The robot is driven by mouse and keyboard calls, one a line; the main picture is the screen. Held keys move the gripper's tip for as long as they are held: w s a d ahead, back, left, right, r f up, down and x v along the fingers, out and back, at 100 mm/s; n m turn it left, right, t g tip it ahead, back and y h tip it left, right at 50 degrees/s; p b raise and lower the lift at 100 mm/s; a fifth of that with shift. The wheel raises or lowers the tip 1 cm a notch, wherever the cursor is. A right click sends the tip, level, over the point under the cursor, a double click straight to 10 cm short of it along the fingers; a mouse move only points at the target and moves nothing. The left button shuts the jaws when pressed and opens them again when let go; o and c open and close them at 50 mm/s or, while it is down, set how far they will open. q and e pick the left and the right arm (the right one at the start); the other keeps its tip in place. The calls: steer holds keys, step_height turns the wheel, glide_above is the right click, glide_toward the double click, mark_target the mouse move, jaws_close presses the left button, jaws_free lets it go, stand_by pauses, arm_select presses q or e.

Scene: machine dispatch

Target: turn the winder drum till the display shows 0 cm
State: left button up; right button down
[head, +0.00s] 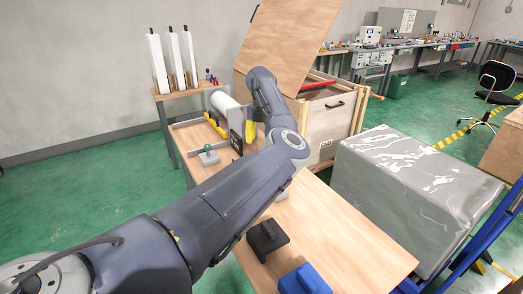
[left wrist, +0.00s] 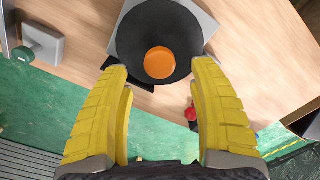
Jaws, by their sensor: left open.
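No display reading can be made out. My left arm reaches across the head view; yellow finger parts (head: 250,132) show beside the panel. In the left wrist view, my left gripper (left wrist: 160,82) is open and empty. Its yellow fingers point at a round black part with an orange centre (left wrist: 159,62) on a grey plate; whether they touch it I cannot tell. My right gripper is not in view.
A small grey block with a green part (head: 208,156) stands near the frame. White rolls (head: 175,55) stand behind. A wooden crate (head: 330,118) and a grey wrapped block (head: 415,190) are to the right. Black (head: 267,237) and blue (head: 304,279) blocks lie in front.

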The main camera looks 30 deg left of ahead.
arm_select(q)
steer(key=shift+f, duration=2.05)
steer(key=shift+c, duration=0.2)
jaws_close()
